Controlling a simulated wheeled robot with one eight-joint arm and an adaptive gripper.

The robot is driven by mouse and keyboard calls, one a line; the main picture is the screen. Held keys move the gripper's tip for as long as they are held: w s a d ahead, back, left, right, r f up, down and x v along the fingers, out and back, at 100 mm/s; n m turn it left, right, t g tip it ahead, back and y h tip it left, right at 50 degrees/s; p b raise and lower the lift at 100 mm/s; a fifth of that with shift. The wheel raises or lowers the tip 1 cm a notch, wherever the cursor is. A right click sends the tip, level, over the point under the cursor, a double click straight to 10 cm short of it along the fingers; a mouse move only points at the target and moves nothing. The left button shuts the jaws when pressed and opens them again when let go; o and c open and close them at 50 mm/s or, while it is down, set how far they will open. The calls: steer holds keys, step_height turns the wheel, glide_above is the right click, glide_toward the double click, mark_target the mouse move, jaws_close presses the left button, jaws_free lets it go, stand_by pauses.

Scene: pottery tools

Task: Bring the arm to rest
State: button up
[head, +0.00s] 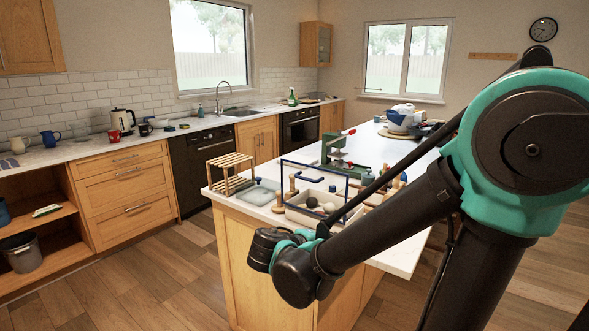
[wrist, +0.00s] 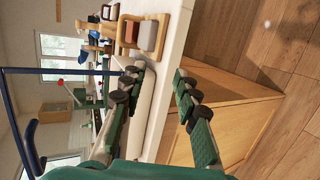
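My arm fills the right side of the head view, reaching from the upper right down to the front of the island counter. In the wrist view my gripper (wrist: 158,88) is open, its two green and black fingers apart with nothing between them. The island's pale worktop edge (wrist: 163,95) and wooden side show behind the fingers, clear of any visible grip. In the head view the fingers are hidden behind the wrist; the wrist joint hangs in front of the island's near side. I cannot tell the exact gap to the counter.
The island holds a wooden rack (head: 231,172), a pale tray (head: 297,214) with round lumps, a dark blue frame (head: 315,166), a green device (head: 338,150) and small wooden tools. A blue and white machine (head: 404,117) stands farther back. Wooden floor (head: 165,275) is clear at left.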

steer(key=s+d+f+m+g+y, duration=0.2)
steer(key=s+d+f+m+y, duration=0.2)
steer(key=f, duration=0.3)
steer(key=s+d+f+m+g+y, duration=0.2)
steer(key=s+d+f+m+y, duration=0.2)
steer(key=f, duration=0.3)
steer(key=shift+s+f+m+g+y, duration=0.3)
steer(key=shift+s+f+m+y, duration=0.1)
steer(key=shift+m+y, duration=0.35)
